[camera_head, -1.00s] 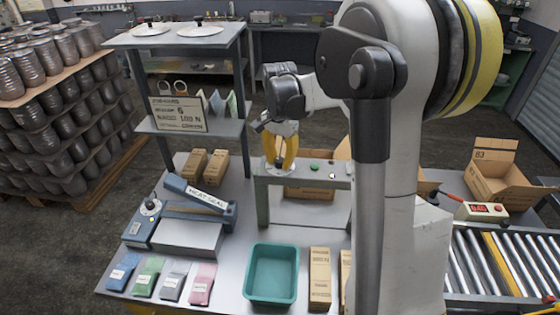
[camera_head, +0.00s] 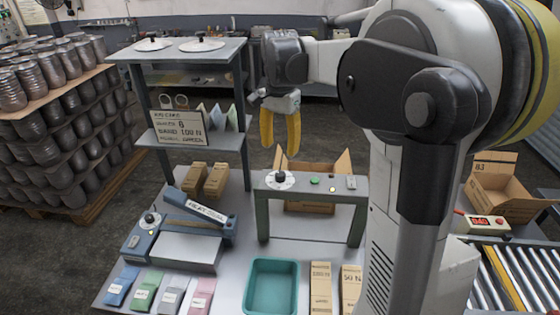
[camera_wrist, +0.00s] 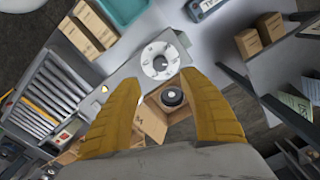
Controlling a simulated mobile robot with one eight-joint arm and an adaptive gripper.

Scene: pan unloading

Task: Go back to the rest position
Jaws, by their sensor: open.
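My gripper (camera_head: 280,133) has yellow fingers and hangs open and empty above the grey bench stand (camera_head: 311,184), in front of the shelf's right side. In the wrist view its two fingers (camera_wrist: 165,110) are spread apart with nothing between them. A white round dial with a dark knob (camera_head: 280,179) sits on the left end of the stand's top, below the fingers and apart from them. The dial also shows in the wrist view (camera_wrist: 160,60). An open cardboard box (camera_head: 318,168) stands behind the stand; in the wrist view a dark round thing (camera_wrist: 172,97) shows in it.
A blue heat sealer (camera_head: 195,215), a teal bin (camera_head: 272,288) and coloured packets (camera_head: 150,288) cover the bench front. A shelf (camera_head: 180,50) with two white lids stands at the back left. Stacked cans (camera_head: 60,120) are at left, a roller conveyor (camera_head: 510,270) at right.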

